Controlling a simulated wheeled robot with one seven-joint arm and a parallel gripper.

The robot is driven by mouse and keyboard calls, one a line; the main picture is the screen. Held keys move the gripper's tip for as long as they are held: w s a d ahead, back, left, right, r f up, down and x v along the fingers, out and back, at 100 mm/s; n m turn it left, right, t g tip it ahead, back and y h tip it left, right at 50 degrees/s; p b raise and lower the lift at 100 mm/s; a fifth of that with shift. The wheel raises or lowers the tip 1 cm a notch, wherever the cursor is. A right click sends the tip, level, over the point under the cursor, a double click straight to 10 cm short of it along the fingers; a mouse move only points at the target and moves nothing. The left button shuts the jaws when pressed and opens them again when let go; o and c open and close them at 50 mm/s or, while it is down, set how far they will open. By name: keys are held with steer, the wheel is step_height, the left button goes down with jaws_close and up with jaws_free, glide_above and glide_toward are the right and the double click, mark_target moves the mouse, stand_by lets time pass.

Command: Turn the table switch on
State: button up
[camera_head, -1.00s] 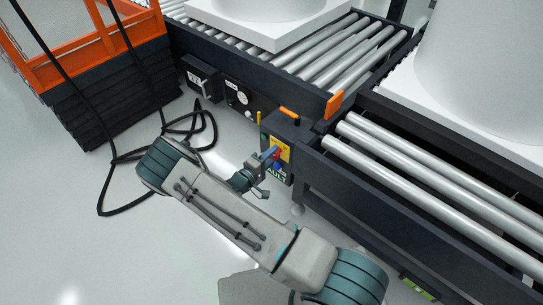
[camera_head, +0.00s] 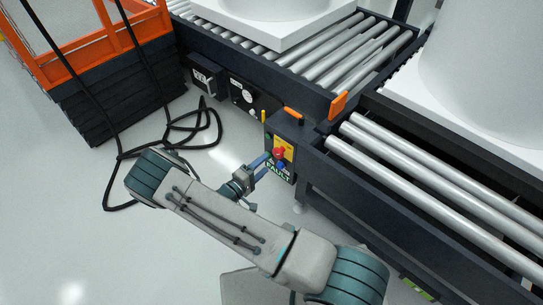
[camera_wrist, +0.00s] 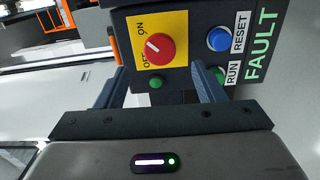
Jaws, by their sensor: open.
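The red rotary switch (camera_wrist: 160,48) sits on a yellow plate (camera_wrist: 178,22) marked ON and OFF, on a dark control box (camera_head: 286,128). It also shows in the head view (camera_head: 279,153). A white mark is on the knob, but I cannot tell for certain which label it points to. My gripper (camera_wrist: 160,88) is open, with its two blue-grey fingers apart and nothing between them. It faces the panel, a little short of the knob, which appears between the fingers in the wrist view. In the head view the gripper (camera_head: 264,166) is just left of the box.
A blue RESET button (camera_wrist: 219,39), a green RUN button (camera_wrist: 216,75) and a lit FAULT sign (camera_wrist: 263,46) are beside the switch. Roller conveyors (camera_head: 430,190) stand right and behind. A black cable (camera_head: 165,148) lies on the floor near an orange lift (camera_head: 80,50).

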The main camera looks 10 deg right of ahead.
steer(key=p+v, duration=0.1)
steer(key=v, duration=0.6)
stand_by(0.3)
steer(key=s+d+r+m+g+y+p, duration=0.25)
steer(key=r+g+p, duration=0.2)
steer(key=r, duration=0.65)
steer(key=s+d+r+m+g+y+p, duration=0.15)
steer(key=d+r+g+p, duration=0.3)
steer(key=r, duration=0.65)
steer(key=s+d+r+m+g+y+p, duration=0.25)
steer(key=r+p, duration=0.35)
steer(key=r, duration=0.6)
steer(key=s+r+t+y+p, duration=0.1)
steer(key=s+r+p, duration=0.3)
steer(key=r, duration=0.6)
steer(key=s+d+r+t+y+p, duration=0.1)
steer(key=s+r+y+p, duration=0.3)
steer(key=r, duration=0.5)
steer(key=s+d+r+t+y+p, duration=0.1)
steer(key=s+r+y+p, duration=0.2)
steer(key=r+p, duration=0.3)
steer(key=shift+s+d+r+m+t, duration=0.3)
steer(key=shift+s+r, duration=0.55)
steer(key=shift+r, duration=1.45)
